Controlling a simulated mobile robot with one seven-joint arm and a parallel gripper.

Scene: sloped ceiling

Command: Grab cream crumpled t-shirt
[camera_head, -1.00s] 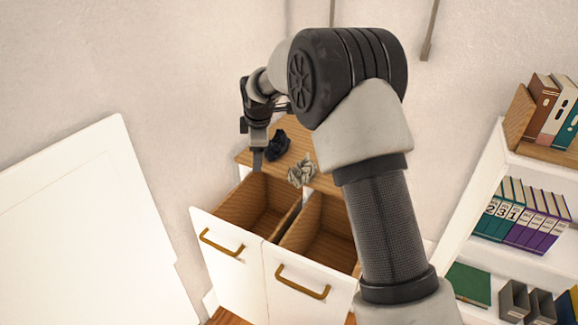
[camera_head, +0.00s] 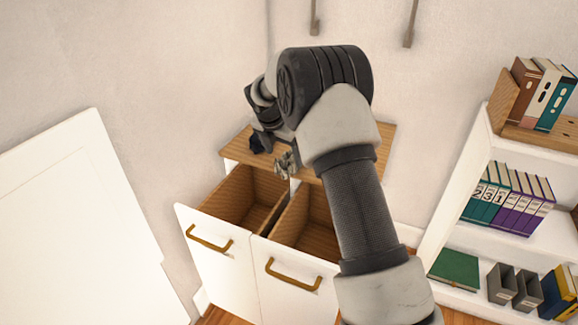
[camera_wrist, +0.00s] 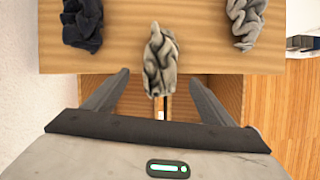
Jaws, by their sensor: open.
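The cream crumpled t-shirt (camera_wrist: 160,60) appears in the wrist view as a greyish-cream wrinkled bundle at the front edge of the cabinet top, its lower end overlapping that edge. It also shows in the head view (camera_head: 287,164), small and partly hidden by my arm. My gripper (camera_wrist: 158,78) is open, with one finger on each side of the t-shirt's lower end and visible gaps between. Whether the fingertips are level with the cloth or above it I cannot tell. In the head view, my arm mostly hides the gripper.
A dark crumpled cloth (camera_wrist: 82,24) lies left on the cabinet top (camera_wrist: 205,50); a light grey one (camera_wrist: 245,22) lies right. Two open drawers (camera_head: 205,248) (camera_head: 292,285) stick out below. A bookshelf (camera_head: 455,205) stands right, and a white panel (camera_head: 80,215) left.

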